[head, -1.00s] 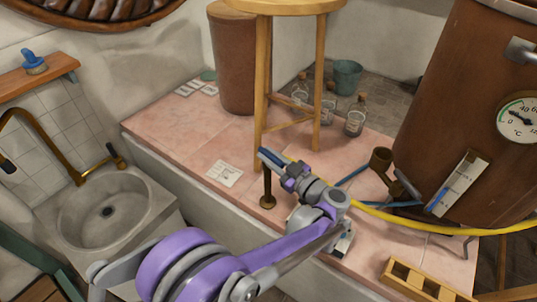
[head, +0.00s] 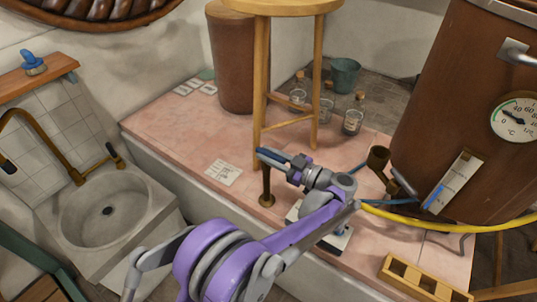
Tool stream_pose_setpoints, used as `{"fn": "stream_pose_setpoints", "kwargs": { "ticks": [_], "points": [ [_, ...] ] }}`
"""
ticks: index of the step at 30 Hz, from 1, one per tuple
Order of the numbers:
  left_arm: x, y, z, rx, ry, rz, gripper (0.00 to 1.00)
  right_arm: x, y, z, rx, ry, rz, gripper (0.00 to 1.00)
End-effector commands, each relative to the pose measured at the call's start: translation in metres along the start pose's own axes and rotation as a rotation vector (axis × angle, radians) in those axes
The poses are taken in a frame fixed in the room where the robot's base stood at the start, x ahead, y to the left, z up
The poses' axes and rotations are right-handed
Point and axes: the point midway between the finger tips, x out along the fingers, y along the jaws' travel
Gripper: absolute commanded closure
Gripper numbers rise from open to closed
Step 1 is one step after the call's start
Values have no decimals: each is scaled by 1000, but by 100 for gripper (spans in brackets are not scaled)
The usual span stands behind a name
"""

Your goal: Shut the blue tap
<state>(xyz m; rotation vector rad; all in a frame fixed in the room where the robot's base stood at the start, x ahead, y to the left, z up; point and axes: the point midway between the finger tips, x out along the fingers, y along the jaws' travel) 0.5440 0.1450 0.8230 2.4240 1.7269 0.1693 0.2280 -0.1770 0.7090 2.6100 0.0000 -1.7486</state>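A blue bar (head: 280,163), which looks like the tap's lever, shows above a brass post (head: 267,188) on the pink tiled ledge. My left gripper (head: 268,155) reaches in from below and lies along this bar. Its fingers are seen side-on, and I cannot tell whether they touch or grip the bar. My wrist covers the bar's right part. A small blue part (head: 342,231) on a pale plate shows just below my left wrist, partly hidden. My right gripper is out of view.
A wooden stool (head: 318,85) stands close behind the gripper. A copper boiler (head: 440,110) with a dial and a yellow hose (head: 450,227) are at right. Glass bottles (head: 353,118) stand behind; a wooden rack (head: 420,283) is front right. A stone sink (head: 75,225) is left.

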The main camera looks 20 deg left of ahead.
Motion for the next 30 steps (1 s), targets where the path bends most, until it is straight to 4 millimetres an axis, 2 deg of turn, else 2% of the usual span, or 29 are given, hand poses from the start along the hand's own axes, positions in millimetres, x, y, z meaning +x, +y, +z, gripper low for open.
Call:
{"fn": "stream_pose_setpoints", "kwargs": {
  "ticks": [1,4,5,13,16,20,30],
  "points": [
    [0,0,0,0,2,-1,67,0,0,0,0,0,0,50],
    [0,0,0,0,2,-1,49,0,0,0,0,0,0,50],
    [0,0,0,0,1,-1,47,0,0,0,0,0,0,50],
    [0,0,0,0,1,0,47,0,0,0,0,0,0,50],
    [-7,0,0,0,0,2,47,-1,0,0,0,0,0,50],
    [-26,1,-1,0,-1,4,47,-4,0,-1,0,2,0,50],
    [-91,1,-1,-1,0,2,47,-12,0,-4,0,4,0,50]
  ]
}}
